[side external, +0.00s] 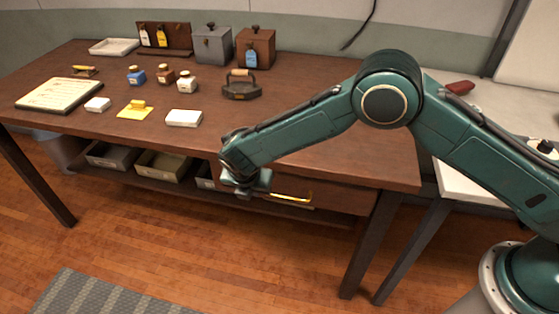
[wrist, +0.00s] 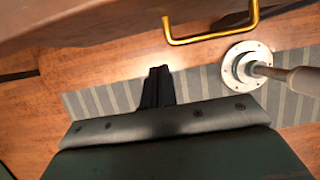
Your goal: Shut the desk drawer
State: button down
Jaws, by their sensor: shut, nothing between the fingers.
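The wooden desk (side external: 170,146) has a drawer (side external: 345,197) under the right part of its top. The drawer front carries a brass handle (side external: 292,198), which also shows at the top of the wrist view (wrist: 212,37). I cannot tell how far the drawer stands out. My gripper (side external: 243,193) is at the desk's front edge, just left of the handle, and hides the drawer's left part. In the wrist view, the dark fingers of my gripper (wrist: 157,82) are together and empty, apart from the handle.
On the desktop are a flat iron (side external: 241,88), ink bottles (side external: 187,83), boxes (side external: 213,45) and a writing board (side external: 60,95). Trays (side external: 163,165) sit on the lower shelf. A pale side table (side external: 465,185) stands at right. The floor before the desk is open, with a grey rug (side external: 90,296).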

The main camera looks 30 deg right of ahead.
jog(key=shift+v, duration=2.65)
jog(key=s+d+r+m+y, duration=0.1)
jog(key=s+d+r+m, duration=0.25)
jog(key=d+r, duration=0.35)
jog(key=s+d+r+m+y, duration=0.1)
jog(key=s+d+r+m, duration=0.3)
jog(key=r, duration=0.6)
jog(key=s+d+r+m, duration=0.2)
jog(key=d+r+m, duration=0.4)
jog(key=d+r, duration=0.2)
jog(key=s+d+m, duration=0.3)
jog(key=s+m, duration=0.1)
jog(key=s, duration=0.3)
jog(key=s+d+r+m+t, duration=0.1)
jog(key=s+d+m, duration=0.2)
jog(key=s+m, duration=0.2)
jog(key=s+d+r+m+t+y, duration=0.1)
jog(key=s+d+m, duration=0.2)
jog(key=s, duration=0.8)
jog(key=shift+s+r+m, duration=0.25)
jog(key=shift+m, duration=0.5)
